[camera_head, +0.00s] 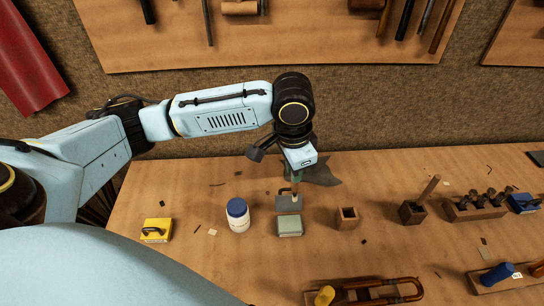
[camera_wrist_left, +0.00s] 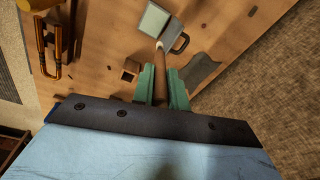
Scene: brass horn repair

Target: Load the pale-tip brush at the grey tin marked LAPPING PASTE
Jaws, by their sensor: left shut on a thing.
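The grey tin (camera_head: 290,228) stands on the bench with a pale grey-green top face; no marking is readable. It also shows in the left wrist view (camera_wrist_left: 152,20). My left gripper (camera_head: 297,177) hangs just behind it, pointing down. In the left wrist view its green fingers (camera_wrist_left: 160,86) are shut on the brown handle of the brush (camera_wrist_left: 161,62). The brush's pale tip (camera_wrist_left: 158,45) appears close to the tin's near edge; I cannot tell if they touch. A grey piece with a looped handle (camera_head: 288,202) lies behind the tin. My right gripper is not in view.
A blue-lidded white jar (camera_head: 238,216) and a yellow tin (camera_head: 157,231) stand to the left. A small wooden cup (camera_head: 347,217), a second holder (camera_head: 412,212) and a wooden rack (camera_head: 474,208) stand right. Brass tubing (camera_head: 375,291) lies in front.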

